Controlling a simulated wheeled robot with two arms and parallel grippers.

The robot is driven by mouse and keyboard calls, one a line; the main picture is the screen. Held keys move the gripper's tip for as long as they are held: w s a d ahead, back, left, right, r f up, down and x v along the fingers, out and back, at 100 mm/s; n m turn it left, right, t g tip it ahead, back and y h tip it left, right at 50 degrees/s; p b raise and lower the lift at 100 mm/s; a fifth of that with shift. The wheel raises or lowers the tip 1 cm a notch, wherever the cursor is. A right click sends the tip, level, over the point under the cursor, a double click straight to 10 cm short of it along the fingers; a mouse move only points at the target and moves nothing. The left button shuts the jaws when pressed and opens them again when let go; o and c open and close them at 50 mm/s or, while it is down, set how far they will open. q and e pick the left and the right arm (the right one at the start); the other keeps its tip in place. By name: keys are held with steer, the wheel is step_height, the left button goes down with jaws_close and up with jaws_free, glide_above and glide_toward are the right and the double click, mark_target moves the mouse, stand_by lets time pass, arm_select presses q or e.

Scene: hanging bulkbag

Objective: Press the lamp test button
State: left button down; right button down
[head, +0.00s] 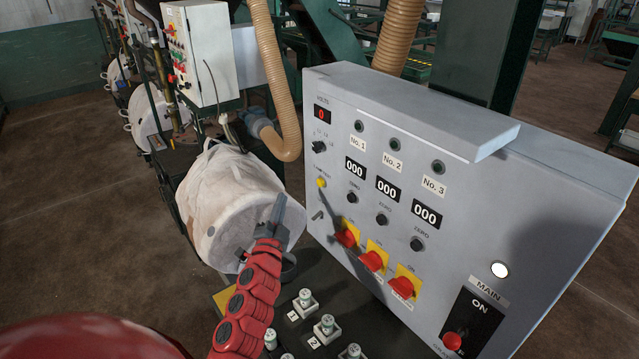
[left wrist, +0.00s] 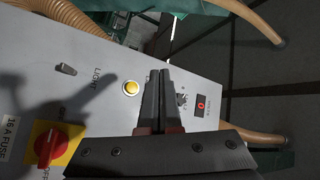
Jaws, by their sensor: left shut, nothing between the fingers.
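The lamp test button (head: 321,183) is a small round yellow button at the left side of the grey control panel (head: 460,215), under a small label. It also shows in the left wrist view (left wrist: 131,88), left of my fingertips. My left gripper (head: 280,203) is shut and empty, its fingers pointing up, to the left of the panel in the head view. In the left wrist view the two fingers (left wrist: 157,75) lie side by side in front of the panel, between the yellow button and a black selector knob (left wrist: 182,99). I see no contact with the button. My right gripper is not in view.
A toggle switch (head: 318,215) sits below the button, and red rotary switches (head: 373,261) on yellow plates sit lower right. A white bulk bag (head: 222,200) hangs behind my left gripper. Several small push buttons (head: 305,299) stand on a dark surface below the panel.

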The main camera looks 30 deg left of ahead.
mark_target(320, 183)
arm_select(q)
steer(key=w+d+b, duration=0.2)
steer(key=w+d, duration=0.1)
steer(key=w, duration=0.5)
steer(key=shift+d, duration=0.2)
steer(key=shift+w+b, duration=0.1)
steer(key=shift+b, duration=0.2)
stand_by(1.6)
steer(key=shift+w+d, duration=0.15)
steer(key=shift+w, duration=0.15)
steer(key=shift+w+d+b, duration=0.15)
steer(key=shift+w+b, duration=0.2)
steer(key=shift+b, duration=0.15)
stand_by(0.5)
stand_by(0.4)
steer(key=shift+s+a, duration=0.3)
steer(key=shift+s, duration=0.45)
